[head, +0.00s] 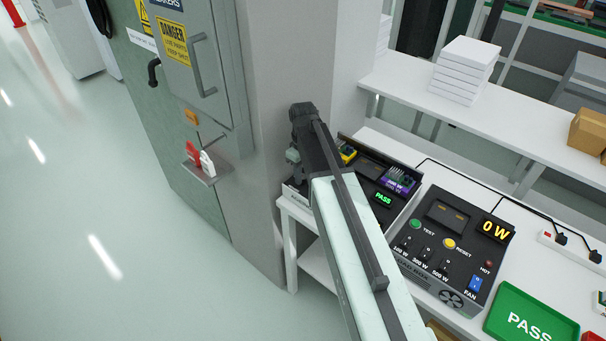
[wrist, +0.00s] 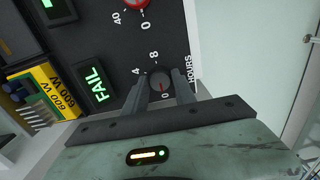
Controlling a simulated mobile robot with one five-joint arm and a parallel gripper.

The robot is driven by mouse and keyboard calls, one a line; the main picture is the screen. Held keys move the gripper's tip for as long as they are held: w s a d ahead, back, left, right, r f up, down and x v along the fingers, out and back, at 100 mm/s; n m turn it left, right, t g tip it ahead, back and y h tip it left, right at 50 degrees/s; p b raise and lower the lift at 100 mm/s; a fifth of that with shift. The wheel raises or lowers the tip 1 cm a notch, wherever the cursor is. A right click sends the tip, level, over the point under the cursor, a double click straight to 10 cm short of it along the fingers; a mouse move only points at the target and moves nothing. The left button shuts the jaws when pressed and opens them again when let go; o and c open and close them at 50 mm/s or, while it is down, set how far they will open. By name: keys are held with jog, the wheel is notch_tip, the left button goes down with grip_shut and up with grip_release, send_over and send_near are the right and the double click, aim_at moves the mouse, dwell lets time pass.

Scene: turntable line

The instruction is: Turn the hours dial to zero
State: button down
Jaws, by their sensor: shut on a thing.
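The hours dial (wrist: 158,79) is a small dark knob with a red pointer mark, on a black panel in the wrist view. Numbers 4, 8 and 0 stand around it, with the word HOURS to its right. The red mark points toward the 0. My gripper (wrist: 162,82) is shut on the dial, one finger on each side. In the head view my arm hides the dial and its part of the panel.
A red knob (wrist: 136,4) sits above the dial. A lit FAIL display (wrist: 94,84) and a yellow 600 W module (wrist: 52,90) are at left. In the head view, a load box (head: 425,262) and a green PASS tray (head: 510,312) stand to the right.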

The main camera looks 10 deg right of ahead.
dwell(0.4)
jog(key=c, duration=1)
grip_release()
notch_tip(320, 180, up, 8)
jog(key=p, duration=0.8)
jog(key=shift+a+f, duration=0.1)
